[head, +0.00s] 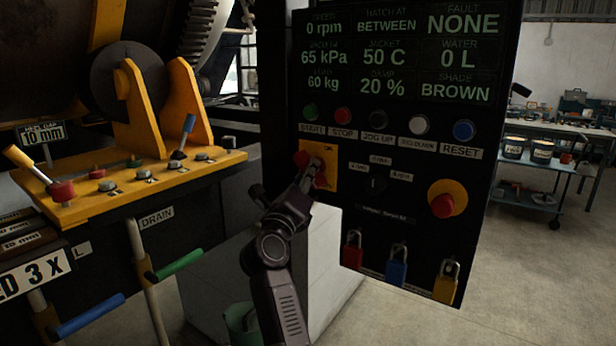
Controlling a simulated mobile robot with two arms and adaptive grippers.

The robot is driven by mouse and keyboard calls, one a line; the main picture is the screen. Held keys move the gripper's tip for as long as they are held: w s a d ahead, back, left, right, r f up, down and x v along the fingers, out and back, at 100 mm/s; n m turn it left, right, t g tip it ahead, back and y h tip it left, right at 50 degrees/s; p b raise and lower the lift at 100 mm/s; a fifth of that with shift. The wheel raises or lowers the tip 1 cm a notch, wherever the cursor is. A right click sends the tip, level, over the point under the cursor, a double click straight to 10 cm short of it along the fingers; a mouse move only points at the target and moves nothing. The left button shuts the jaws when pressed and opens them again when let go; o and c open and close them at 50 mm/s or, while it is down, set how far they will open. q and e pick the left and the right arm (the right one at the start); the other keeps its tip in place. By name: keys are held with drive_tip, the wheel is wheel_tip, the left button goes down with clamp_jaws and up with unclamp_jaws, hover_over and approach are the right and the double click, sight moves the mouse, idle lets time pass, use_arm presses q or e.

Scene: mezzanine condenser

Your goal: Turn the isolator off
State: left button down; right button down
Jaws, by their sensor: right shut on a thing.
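The isolator is a red rotary handle (304,159) on a yellow plate (328,157), at the left of the black control panel (272,130). My right gripper (312,178) reaches up from below and is shut on the red handle. Its fingers cover part of the handle and plate, so I cannot tell the handle's exact position. The panel display reads 0 rpm, 65 kPa, 50 C and fault NONE. My left gripper is not in view.
A red emergency button (443,206) on a yellow base sits right of the isolator. Red, blue and yellow padlocks (396,270) hang along the panel's lower edge. A yellow machine bench (140,190) with levers stands left. Open floor lies at the right, before a workbench (560,130).

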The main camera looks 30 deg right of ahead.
drive_tip(key=shift+f, duration=0.2)
drive_tip(key=c, duration=1.8)
unclamp_jaws()
drive_tip(key=shift+r, duration=0.15)
